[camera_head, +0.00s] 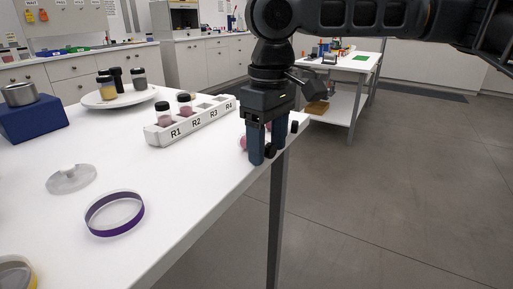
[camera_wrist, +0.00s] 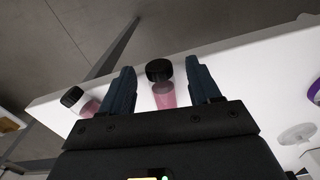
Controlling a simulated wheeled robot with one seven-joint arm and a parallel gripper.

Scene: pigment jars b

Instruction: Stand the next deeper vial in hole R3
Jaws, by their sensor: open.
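The white rack (camera_head: 190,130) stands on the table with holes marked R1 to R4. A black-capped pink vial (camera_head: 165,119) stands in R1 and another (camera_head: 186,108) in R2; R3 and R4 look empty. My gripper (camera_head: 264,158) points down near the table's right edge, right of the rack. In the wrist view its open fingers (camera_wrist: 163,88) are either side of a black-capped pink vial (camera_wrist: 164,97), which appears to lie on the table. In the head view a finger hides its middle. A second, paler pink vial (camera_wrist: 88,107) is outside the fingers at left.
A white round plate (camera_head: 120,98) with several jars stands behind the rack. A blue block with a metal tin (camera_head: 20,94), a clear lid (camera_head: 72,178) and a purple-rimmed ring (camera_head: 114,213) are at left. The table edge is close to my gripper.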

